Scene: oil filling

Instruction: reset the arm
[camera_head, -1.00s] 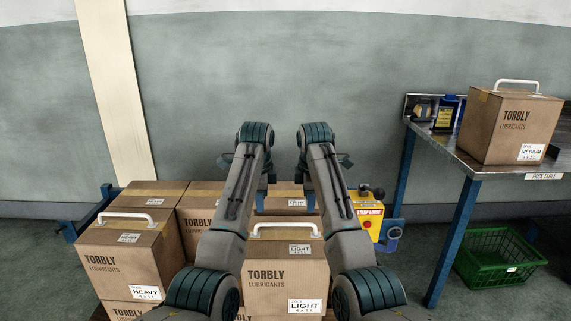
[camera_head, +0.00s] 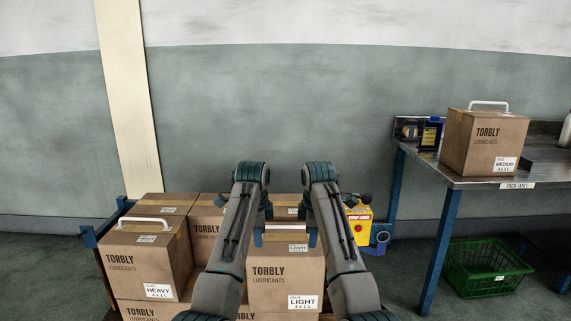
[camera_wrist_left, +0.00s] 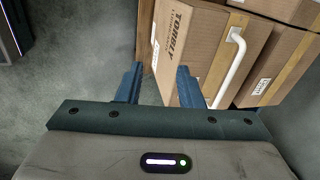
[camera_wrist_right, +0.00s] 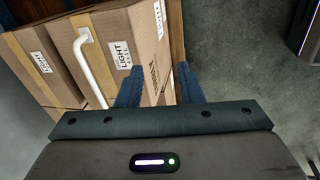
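My left gripper (camera_wrist_left: 158,84) is open and empty in the left wrist view, its two blue fingers apart. Beyond it stands a brown TORBLY carton (camera_wrist_left: 196,45) with a white handle. My right gripper (camera_wrist_right: 158,88) is open and empty in the right wrist view, in front of the carton labelled LIGHT (camera_wrist_right: 130,30). In the head view both arms reach forward side by side above the stacked cartons. The fingers are largely hidden there behind the forearms.
The HEAVY carton (camera_head: 147,262) and the LIGHT carton (camera_head: 286,280) stand in the stack. A yellow strap-lock box (camera_head: 359,227) is to their right. The MEDIUM carton (camera_head: 484,143) stands on the pack table (camera_head: 450,177). A green basket (camera_head: 487,268) is on the floor below.

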